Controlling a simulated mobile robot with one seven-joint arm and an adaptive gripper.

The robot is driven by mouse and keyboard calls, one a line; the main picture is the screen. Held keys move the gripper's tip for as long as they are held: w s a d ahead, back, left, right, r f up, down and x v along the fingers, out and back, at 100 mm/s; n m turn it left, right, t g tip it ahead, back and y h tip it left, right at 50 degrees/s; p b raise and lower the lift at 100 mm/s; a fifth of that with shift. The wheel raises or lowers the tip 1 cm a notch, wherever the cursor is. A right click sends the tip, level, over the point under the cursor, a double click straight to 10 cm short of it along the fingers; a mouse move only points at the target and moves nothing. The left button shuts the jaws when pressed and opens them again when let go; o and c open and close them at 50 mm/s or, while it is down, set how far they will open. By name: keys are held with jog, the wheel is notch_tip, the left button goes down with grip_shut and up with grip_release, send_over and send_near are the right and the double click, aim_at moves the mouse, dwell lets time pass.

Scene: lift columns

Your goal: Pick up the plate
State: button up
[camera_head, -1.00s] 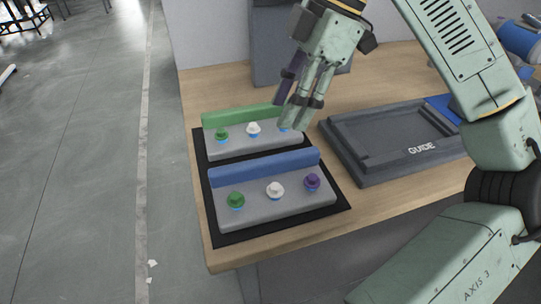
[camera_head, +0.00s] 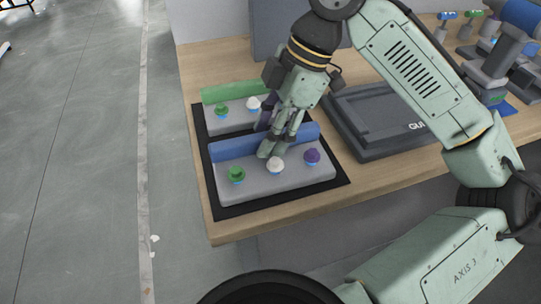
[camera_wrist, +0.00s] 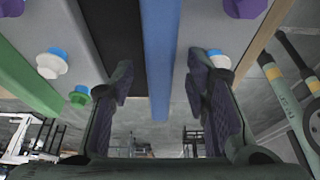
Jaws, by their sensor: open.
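Two grey stepped plates sit on a black mat (camera_head: 205,170) on the table. The nearer plate (camera_head: 255,188) has a blue raised back strip (camera_head: 235,147) and green, white and purple knobs along its front. The farther plate (camera_head: 235,121) has a green strip (camera_head: 234,93); its right end is hidden behind my gripper. My gripper (camera_head: 270,146) is open and points down over the nearer plate. In the wrist view, the blue strip (camera_wrist: 161,50) runs between the two open fingers (camera_wrist: 163,82), with visible room on both sides. I cannot tell whether the fingertips touch the plate.
A dark tray marked GUIDE (camera_head: 385,112) lies right of the mat. A grey upright panel (camera_head: 270,40) stands behind. Blue-and-grey equipment (camera_head: 495,65) and small knobs (camera_head: 446,16) occupy the table's far right. Open floor (camera_head: 80,180) lies to the left.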

grip_shut()
dwell(0.5)
dwell(0.4)
